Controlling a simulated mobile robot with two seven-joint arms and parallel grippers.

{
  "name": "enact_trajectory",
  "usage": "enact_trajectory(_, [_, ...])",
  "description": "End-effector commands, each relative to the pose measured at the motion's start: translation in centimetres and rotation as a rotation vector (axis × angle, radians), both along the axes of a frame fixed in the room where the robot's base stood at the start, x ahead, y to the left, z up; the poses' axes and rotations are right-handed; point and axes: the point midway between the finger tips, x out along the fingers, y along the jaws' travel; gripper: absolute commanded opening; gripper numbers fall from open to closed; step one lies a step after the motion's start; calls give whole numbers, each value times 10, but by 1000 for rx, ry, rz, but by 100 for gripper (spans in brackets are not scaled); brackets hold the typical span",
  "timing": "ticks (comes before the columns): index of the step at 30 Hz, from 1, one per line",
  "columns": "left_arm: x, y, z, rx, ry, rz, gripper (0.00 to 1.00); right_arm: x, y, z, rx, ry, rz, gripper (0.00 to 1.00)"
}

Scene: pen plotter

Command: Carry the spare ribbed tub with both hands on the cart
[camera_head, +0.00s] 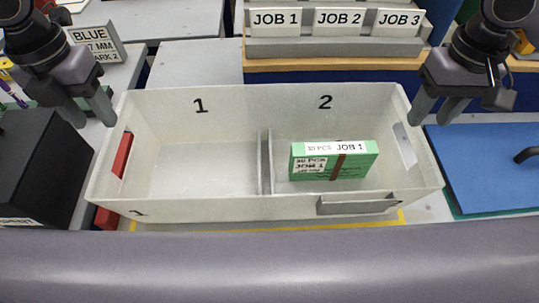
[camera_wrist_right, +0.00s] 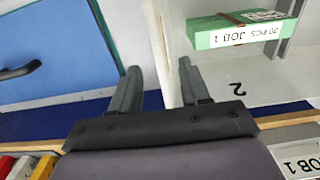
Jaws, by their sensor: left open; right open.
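A pale grey tub (camera_head: 200,207) stands at the centre of the head view, split by a divider into compartments marked 1 and 2. I cannot make out ribs on it. A green box (camera_head: 335,160) labelled JOB 1 lies in compartment 2; compartment 1 is empty. My left gripper (camera_head: 90,112) is open at the tub's left end, beside the rim. My right gripper (camera_head: 433,112) is open at the right end. In the right wrist view the tub's end wall (camera_wrist_right: 155,30) shows between the open fingers (camera_wrist_right: 160,88). Contact with the tub cannot be told.
A blue panel with a dark handle (camera_head: 490,160) lies right of the tub, and a black box (camera_head: 40,165) stands left. Behind are a rack with JOB 1, JOB 2 and JOB 3 labels (camera_head: 340,47) and a BLUE sign (camera_head: 98,40). Yellow tape (camera_head: 265,230) runs along the front.

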Motion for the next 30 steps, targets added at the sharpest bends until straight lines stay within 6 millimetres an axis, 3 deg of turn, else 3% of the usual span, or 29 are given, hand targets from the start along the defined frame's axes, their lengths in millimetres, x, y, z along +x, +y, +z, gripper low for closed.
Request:
enact_trajectory(5, [0, 0, -6, 1, 2, 0, 46, 0, 0, -6, -1, 1, 0, 46])
enact_trajectory(18, [0, 0, -63, 0, 2, 1, 46, 0, 0, -63, 0, 3, -1, 46])
enact_trajectory(30, [0, 0, -72, 0, 0, 0, 46, 0, 0, -72, 0, -1, -1, 46])
